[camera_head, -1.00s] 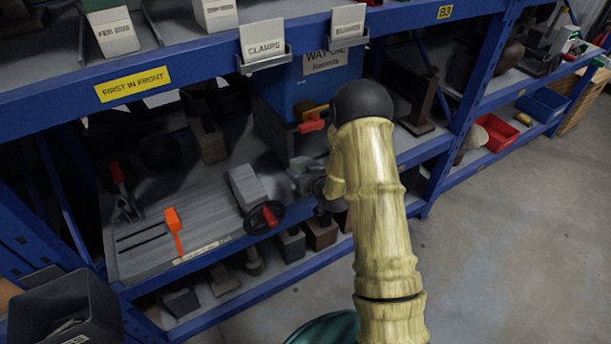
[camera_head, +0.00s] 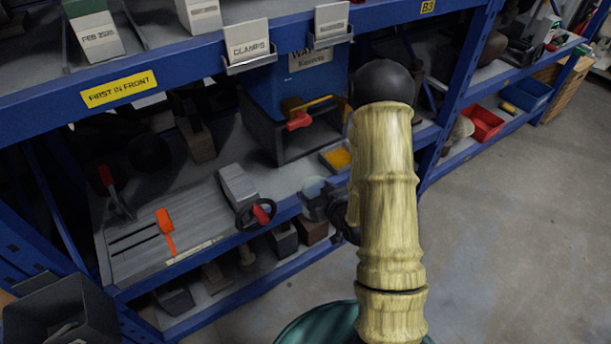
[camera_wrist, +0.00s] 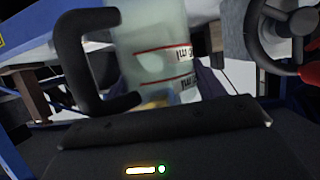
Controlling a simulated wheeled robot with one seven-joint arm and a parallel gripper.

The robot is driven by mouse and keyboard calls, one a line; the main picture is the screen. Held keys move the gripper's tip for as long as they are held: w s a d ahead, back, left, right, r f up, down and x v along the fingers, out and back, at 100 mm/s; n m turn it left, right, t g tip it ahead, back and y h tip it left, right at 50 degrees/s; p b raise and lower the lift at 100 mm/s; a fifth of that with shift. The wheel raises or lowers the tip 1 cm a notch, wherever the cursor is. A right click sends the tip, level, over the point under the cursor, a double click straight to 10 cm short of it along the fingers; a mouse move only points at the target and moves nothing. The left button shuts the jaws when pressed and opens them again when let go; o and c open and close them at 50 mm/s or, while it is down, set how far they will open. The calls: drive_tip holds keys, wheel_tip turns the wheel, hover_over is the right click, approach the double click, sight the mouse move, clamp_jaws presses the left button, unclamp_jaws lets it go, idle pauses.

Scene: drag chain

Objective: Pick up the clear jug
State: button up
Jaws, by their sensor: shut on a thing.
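The clear jug (camera_wrist: 155,45) fills the middle of the wrist view, with a black handle (camera_wrist: 82,60) on its left and red lines with upside-down "ml" marks. In the head view the jug (camera_head: 313,188) is a small pale shape at the front edge of the middle shelf, partly hidden by my gripper (camera_head: 328,203). My gripper is shut on the jug; its dark body (camera_wrist: 165,125) crosses the lower wrist view. The finger contact is hidden.
A black handwheel with a red knob (camera_head: 262,213) is close left of the jug. A yellow-filled tray (camera_head: 337,158) lies behind it, beside a blue box (camera_head: 300,90). The blue upper shelf beam (camera_head: 190,62) runs above. Open floor (camera_head: 500,240) is at the right.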

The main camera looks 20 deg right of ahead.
drive_tip(key=shift+p+v, duration=0.5)
drive_tip(key=shift+v, duration=0.3)
drive_tip(key=s+p, duration=0.1)
drive_tip(key=p, duration=0.2)
drive_tip(key=shift+d, duration=0.15)
drive_tip(key=shift+s+d+f+p, duration=0.15)
drive_tip(key=shift+s+p, duration=0.4)
drive_tip(key=shift+p, duration=0.4)
